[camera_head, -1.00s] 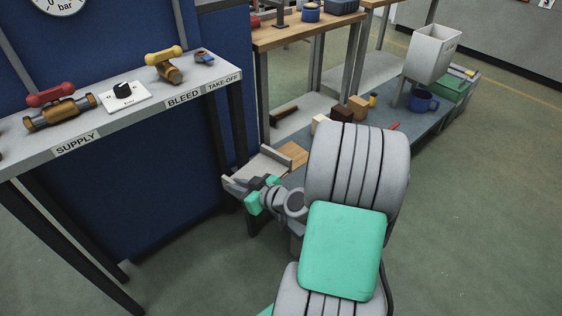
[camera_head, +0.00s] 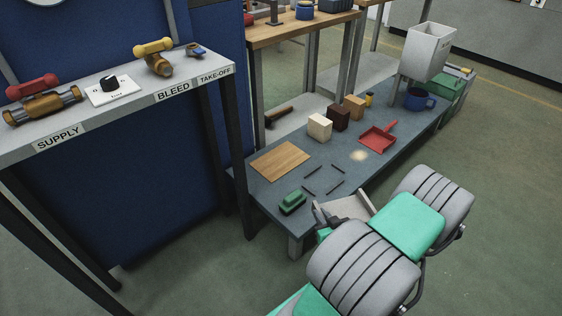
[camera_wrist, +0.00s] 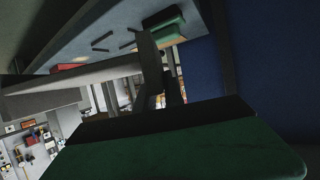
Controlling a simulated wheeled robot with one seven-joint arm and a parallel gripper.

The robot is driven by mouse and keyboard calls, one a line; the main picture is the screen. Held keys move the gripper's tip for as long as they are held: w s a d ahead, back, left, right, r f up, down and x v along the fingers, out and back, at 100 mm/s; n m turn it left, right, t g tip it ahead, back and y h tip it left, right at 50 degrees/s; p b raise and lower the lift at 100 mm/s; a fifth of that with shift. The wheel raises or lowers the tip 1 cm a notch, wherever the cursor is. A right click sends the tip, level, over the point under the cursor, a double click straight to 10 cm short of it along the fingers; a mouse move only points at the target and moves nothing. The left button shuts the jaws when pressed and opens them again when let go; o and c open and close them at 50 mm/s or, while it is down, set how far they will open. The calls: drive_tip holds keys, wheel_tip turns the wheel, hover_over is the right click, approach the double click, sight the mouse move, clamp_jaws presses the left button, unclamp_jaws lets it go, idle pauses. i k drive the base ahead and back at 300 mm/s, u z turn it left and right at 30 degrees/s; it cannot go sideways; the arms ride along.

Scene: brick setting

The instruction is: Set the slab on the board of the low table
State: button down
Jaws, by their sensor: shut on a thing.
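The slab (camera_head: 345,207) is a pale grey flat piece with a raised edge. My gripper (camera_head: 323,217) is shut on it and holds it at the near right edge of the low table (camera_head: 268,194). My arm hides part of the slab and of the jaws. The board (camera_head: 280,160) is a flat brown wooden rectangle at the table's left end, bare on top. The slab is apart from it, to its right and nearer me. In the wrist view the slab (camera_wrist: 75,78) stretches across the left and middle, in shadow.
A green brush-like block (camera_head: 292,202) lies near the board, left of my gripper. Dark strips (camera_head: 325,180) mark a spot on the table. Cream (camera_head: 319,126), dark brown and tan blocks, a red dustpan (camera_head: 379,138) and a blue mug stand farther back. A labelled bench (camera_head: 120,100) rises at left.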

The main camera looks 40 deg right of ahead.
sight(275, 169)
drive_tip(key=i, duration=1)
